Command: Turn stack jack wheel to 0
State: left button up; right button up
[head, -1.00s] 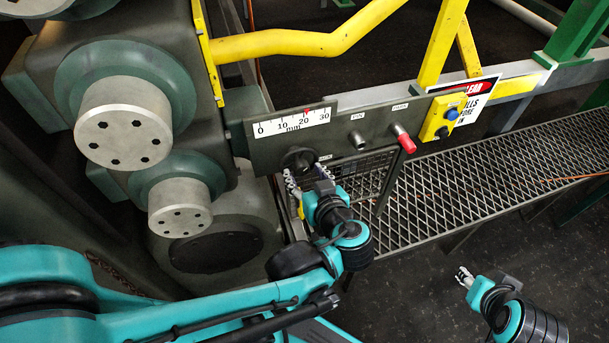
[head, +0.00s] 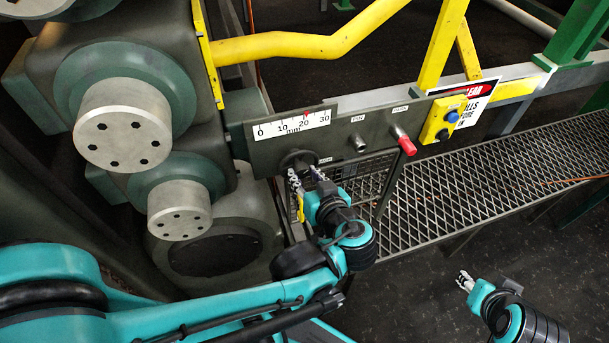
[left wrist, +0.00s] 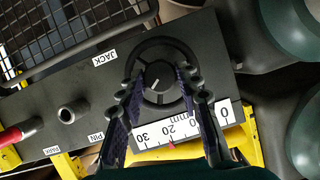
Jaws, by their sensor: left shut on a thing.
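The jack wheel (head: 291,161) is a dark round knob low on the grey panel, partly hidden by my left gripper. In the left wrist view the wheel (left wrist: 157,98) faces me, with a light mark on its hub and the JACK label beside it. My left gripper (head: 305,177) is shut on the wheel, with one finger on each side in the left wrist view (left wrist: 160,82). The white mm scale (head: 290,123) runs from 0 to 30, and its red pointer (head: 306,113) stands near 20. My right gripper (head: 464,280) hangs over the floor, away from the panel; its jaws are too small to judge.
A red-tipped PARK handle (head: 407,146) and a PIN knob (head: 360,141) stick out of the panel to the right. A yellow button box (head: 440,119) sits beyond them. Large rollers (head: 123,123) stand at left. A mesh walkway (head: 470,190) runs right.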

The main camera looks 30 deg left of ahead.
pick_arm(q)
jog(key=shift+w+d+f+m+g+y+b, duration=0.1)
jog(key=shift+m+g+y+b, duration=0.45)
jog(key=shift+m, duration=0.45)
jog(key=shift+w+d+m+g+y+b, duration=0.1)
jog(key=shift+m+g+y+b, duration=0.25)
jog(key=shift+m+y+b, duration=0.5)
jog(key=shift+m, duration=0.25)
jog(key=o, duration=1.2)
jog(key=shift+c, duration=0.2)
jog(key=shift+s, duration=0.1)
jog(key=v, duration=1.2)
jog(key=shift+r, duration=0.2)
jog(key=shift+a, duration=0.15)
